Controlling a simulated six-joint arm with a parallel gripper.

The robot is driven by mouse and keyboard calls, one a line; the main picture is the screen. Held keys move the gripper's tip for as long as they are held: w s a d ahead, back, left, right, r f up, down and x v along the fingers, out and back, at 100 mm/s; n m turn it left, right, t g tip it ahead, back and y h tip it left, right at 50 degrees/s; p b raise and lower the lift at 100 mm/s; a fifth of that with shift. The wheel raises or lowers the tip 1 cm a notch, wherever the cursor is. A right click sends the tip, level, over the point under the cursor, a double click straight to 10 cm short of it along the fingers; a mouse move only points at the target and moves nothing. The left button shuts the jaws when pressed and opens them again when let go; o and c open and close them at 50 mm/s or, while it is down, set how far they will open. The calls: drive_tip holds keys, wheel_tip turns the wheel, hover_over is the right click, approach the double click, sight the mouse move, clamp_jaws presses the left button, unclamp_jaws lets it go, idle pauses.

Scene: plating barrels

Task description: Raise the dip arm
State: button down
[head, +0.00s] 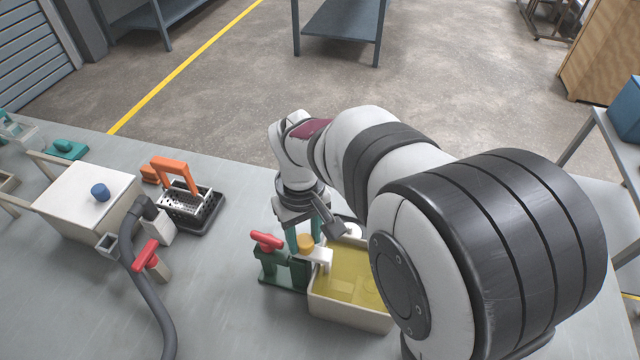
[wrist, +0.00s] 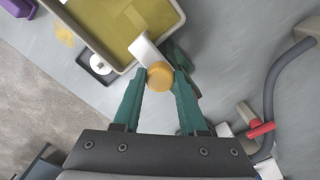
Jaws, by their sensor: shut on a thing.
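The dip arm is a white bar (wrist: 146,48) with a round amber knob (wrist: 160,76). In the head view its white part (head: 321,257) is at the left wall of a cream tank (head: 345,319) of yellow liquid, beside a dark green stand (head: 283,272) with a red handle (head: 266,241). My gripper (wrist: 160,82) has its teal fingers on either side of the amber knob and is shut on it. In the head view the knob (head: 305,242) shows below my wrist. My arm hides part of the tank, and I cannot tell the bar's exact tilt.
Left on the bench are a black perforated basket (head: 187,205) with an orange handle, a white-lidded box (head: 88,197) with a blue knob, and a grey hose (head: 150,290) beside a red-handled valve (head: 147,255). Bare bench lies between the hose and the green stand.

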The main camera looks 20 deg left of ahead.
wheel_tip(320, 180, up, 11)
drive_tip(key=shift+f, duration=0.2)
drive_tip(key=shift+c, duration=2.2)
unclamp_jaws()
wheel_tip(320, 180, up, 16)
drive_tip(key=shift+f, duration=0.15)
